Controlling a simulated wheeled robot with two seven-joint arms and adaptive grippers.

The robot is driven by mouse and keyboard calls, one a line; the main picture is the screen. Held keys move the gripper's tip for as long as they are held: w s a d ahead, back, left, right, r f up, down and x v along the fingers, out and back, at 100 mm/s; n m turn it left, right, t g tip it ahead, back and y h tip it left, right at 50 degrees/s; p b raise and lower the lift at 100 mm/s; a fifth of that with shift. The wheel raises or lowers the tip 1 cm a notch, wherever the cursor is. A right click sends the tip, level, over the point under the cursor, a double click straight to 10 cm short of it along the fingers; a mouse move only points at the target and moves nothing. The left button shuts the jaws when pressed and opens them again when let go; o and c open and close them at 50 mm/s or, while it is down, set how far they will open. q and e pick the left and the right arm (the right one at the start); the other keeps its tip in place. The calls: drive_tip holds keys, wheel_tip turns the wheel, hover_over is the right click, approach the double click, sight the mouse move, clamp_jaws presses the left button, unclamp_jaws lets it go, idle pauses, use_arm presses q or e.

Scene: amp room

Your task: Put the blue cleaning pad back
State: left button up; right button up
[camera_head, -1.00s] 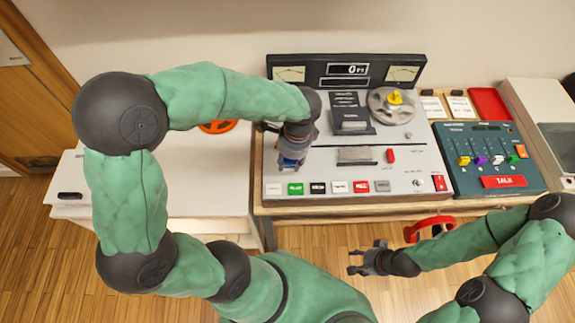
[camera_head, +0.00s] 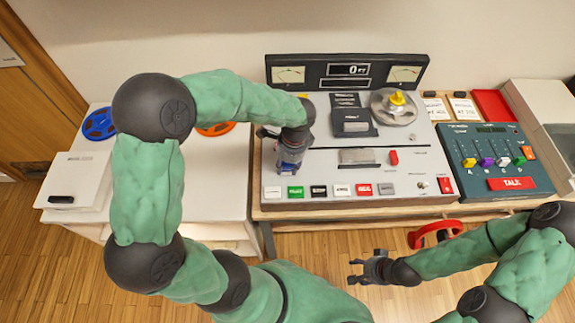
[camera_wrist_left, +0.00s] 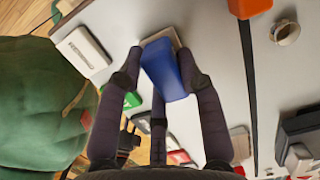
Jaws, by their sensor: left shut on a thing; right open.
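My left gripper (camera_head: 288,168) is over the left part of the grey tape machine (camera_head: 330,180), just above its row of coloured buttons. In the left wrist view, the gripper (camera_wrist_left: 161,68) is shut on the blue cleaning pad (camera_wrist_left: 168,75), which sits between its fingers with a pale tan layer at its far end. In the head view the pad is mostly hidden under the gripper. I cannot tell whether the pad touches the machine's top. My right gripper (camera_head: 366,270) is open and empty in front of the machine, over the floor.
A blue reel (camera_head: 99,124) and a white box (camera_head: 76,184) are on the white side table at left. An orange reel (camera_head: 215,129) lies partly behind my left arm. A mixer with a TALK button (camera_head: 512,184) and a red tray (camera_head: 493,104) are at right.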

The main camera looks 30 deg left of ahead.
use_arm(q)
drive_tip(key=shift+f, duration=0.15)
drive_tip(key=o, duration=1)
drive_tip(key=r+p, duration=0.1)
drive_tip(key=r, duration=0.3)
drive_tip(key=d+r+p, duration=0.1)
drive_tip(key=r+p, duration=0.1)
drive_tip(key=r, duration=0.2)
drive_tip(key=r+p, duration=0.1)
drive_tip(key=r, duration=0.3)
drive_tip(key=shift+w+d+r+p, duration=0.15)
drive_tip(key=shift+w+p, duration=0.2)
drive_tip(key=shift+p, duration=0.05)
